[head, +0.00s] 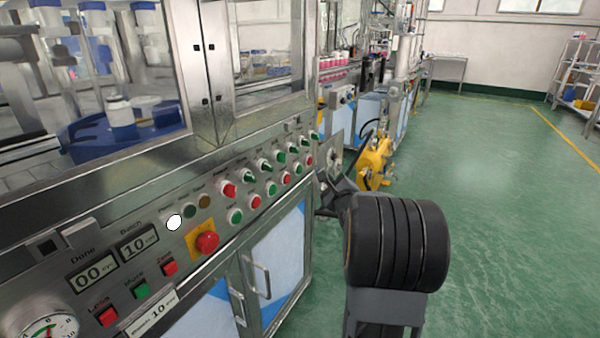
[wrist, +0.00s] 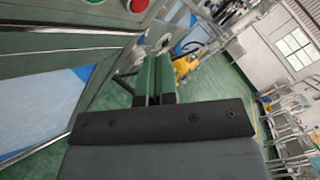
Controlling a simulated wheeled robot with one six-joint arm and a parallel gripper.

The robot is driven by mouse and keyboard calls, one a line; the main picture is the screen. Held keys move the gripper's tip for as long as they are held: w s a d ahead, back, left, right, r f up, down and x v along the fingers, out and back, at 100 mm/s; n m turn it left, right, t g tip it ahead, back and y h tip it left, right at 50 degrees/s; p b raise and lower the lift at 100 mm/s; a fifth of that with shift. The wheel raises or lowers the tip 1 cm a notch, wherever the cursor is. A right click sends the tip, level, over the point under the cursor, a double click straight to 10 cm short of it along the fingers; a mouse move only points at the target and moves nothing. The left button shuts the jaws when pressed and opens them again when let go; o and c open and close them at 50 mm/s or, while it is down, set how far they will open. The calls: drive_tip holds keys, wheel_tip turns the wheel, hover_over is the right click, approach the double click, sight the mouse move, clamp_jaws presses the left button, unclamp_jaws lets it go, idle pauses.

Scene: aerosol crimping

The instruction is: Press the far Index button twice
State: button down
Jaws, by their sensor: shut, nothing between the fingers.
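The control panel (head: 215,235) of the crimping machine slopes along the left in the head view. Its far part holds red and green buttons, including a red button (head: 309,160) and a green button (head: 297,168) near the far end. Their small labels are too blurred to read, so I cannot tell which is the far Index button. A red button (wrist: 137,5) and a green button (wrist: 95,1) show at the top of the wrist view. My gripper (wrist: 153,66) is shut and empty, apart from the panel. In the head view my arm partly hides it beside the panel's far end.
A red emergency stop (head: 207,242) on a yellow plate projects from the panel. Cabinet handles (head: 262,277) stick out below. A yellow machine (head: 375,160) stands beyond my arm. The green floor (head: 500,200) to the right is clear.

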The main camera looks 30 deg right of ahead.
drive_tip(key=w+a+b, duration=0.1)
drive_tip(key=w+a, duration=0.2)
drive_tip(key=w, duration=0.3)
drive_tip(key=shift+w+a, duration=0.15)
drive_tip(key=shift+a, duration=0.05)
drive_tip(key=shift+w+a, duration=0.35)
drive_tip(key=shift+w, duration=0.35)
idle(2.8)
idle(0.4)
drive_tip(key=shift+s+d, duration=0.35)
drive_tip(key=shift+s, duration=0.35)
drive_tip(key=shift+s+d, duration=0.1)
drive_tip(key=shift+s+d+p, duration=0.2)
drive_tip(key=shift+s+d, duration=0.15)
drive_tip(key=shift+s, duration=0.35)
drive_tip(key=shift+s+d+p, duration=0.2)
drive_tip(key=shift+s+d, duration=0.2)
drive_tip(key=shift+s, duration=0.35)
drive_tip(key=shift+s+d+p, duration=0.2)
drive_tip(key=shift+s+d, duration=0.15)
drive_tip(key=shift+s, duration=0.35)
